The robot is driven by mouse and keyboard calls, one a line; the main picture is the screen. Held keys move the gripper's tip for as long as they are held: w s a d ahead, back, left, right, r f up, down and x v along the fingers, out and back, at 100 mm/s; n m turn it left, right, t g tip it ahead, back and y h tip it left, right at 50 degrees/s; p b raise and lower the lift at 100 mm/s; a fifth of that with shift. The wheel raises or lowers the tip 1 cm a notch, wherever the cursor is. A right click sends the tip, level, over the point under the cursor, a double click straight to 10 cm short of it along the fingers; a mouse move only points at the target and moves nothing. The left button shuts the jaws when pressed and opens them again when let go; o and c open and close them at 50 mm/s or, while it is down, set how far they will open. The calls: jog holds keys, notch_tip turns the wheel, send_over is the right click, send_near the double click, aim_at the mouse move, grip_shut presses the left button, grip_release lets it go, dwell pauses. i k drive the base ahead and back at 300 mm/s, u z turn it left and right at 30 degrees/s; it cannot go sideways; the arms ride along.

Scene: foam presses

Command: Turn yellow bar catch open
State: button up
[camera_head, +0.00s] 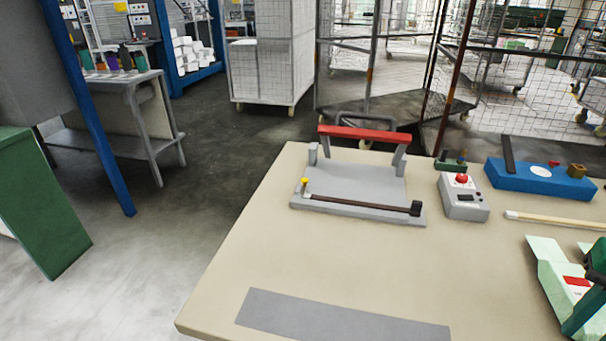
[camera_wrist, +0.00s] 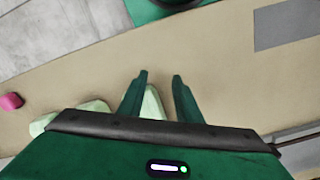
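A grey press (camera_head: 360,185) stands on the beige table, with a red-topped handle frame (camera_head: 364,132) upright at its back. A thin dark bar (camera_head: 355,205) lies across the front of its base. A small yellow catch (camera_head: 304,183) is at the bar's left end, and a black block (camera_head: 416,208) is at its right end. My gripper (camera_wrist: 160,76) shows in the wrist view with its dark green fingers apart and nothing between the tips. It is over the table; the yellow catch is not seen in that view.
Right of the press are a grey control box (camera_head: 463,197) with a red button and a blue fixture (camera_head: 540,180). A pale green device (camera_head: 555,275) sits at the right edge. A flat grey strip (camera_head: 340,320) lies in front. The table between press and strip is clear.

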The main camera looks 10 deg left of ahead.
aim_at(304, 181)
jog(key=u, duration=0.05)
jog(key=k, duration=1)
jog(key=u, duration=0.55)
jog(key=i, duration=1)
jog(key=z, duration=0.05)
